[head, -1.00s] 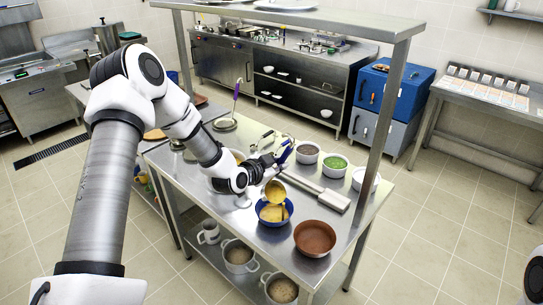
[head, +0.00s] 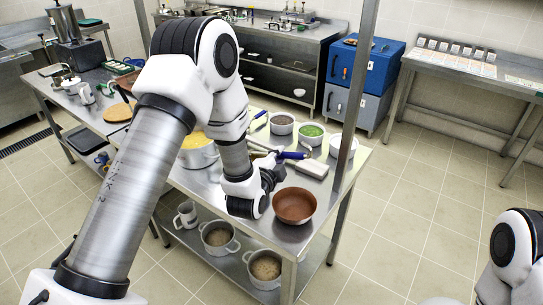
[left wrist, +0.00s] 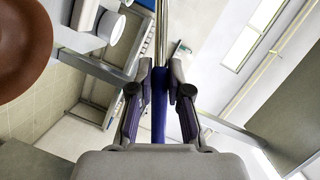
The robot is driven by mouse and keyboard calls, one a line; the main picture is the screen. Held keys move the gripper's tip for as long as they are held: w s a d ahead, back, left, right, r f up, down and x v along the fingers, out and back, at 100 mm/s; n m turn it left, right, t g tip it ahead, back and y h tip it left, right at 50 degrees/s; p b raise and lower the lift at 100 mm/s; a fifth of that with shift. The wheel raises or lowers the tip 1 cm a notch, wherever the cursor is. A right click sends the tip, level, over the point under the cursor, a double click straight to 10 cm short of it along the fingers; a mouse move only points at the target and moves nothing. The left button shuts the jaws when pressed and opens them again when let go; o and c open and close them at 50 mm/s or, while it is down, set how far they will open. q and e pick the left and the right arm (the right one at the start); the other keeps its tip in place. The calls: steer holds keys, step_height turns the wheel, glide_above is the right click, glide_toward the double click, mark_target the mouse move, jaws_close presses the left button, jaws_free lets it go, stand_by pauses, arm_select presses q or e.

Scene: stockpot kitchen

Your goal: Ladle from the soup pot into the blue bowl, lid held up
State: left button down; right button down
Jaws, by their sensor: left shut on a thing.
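My left gripper (head: 273,168) is shut on the blue handle of a ladle (head: 294,155), above the table near the copper-brown bowl. In the left wrist view the blue handle (left wrist: 158,118) lies between the fingers (left wrist: 160,75), its metal shaft running up the picture. The ladle's cup is out of sight. The soup pot (head: 197,162), with yellow soup inside, stands left of my forearm, partly covered by it. The blue bowl is not visible; my arm covers that part of the table. I cannot make out the lid. My right gripper is out of view.
The copper-brown bowl (head: 294,206) is close to my gripper at the table's front edge. Several small containers, one green-filled (head: 312,131), stand behind. A shelf post (head: 356,75) rises at the right. Pots (head: 218,238) sit on the lower shelf.

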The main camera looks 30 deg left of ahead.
arm_select(q)
steer(key=s+d+f+m+t+y+b, duration=0.1)
steer(key=d+f+m+b, duration=0.4)
steer(key=b, duration=0.5)
step_height(320, 180, down, 2)
steer(key=shift+d+f+m+t, duration=0.15)
steer(key=shift+m+t, duration=0.25)
steer(key=shift+t, duration=0.2)
steer(key=shift+s, duration=0.1)
stand_by(1.7)
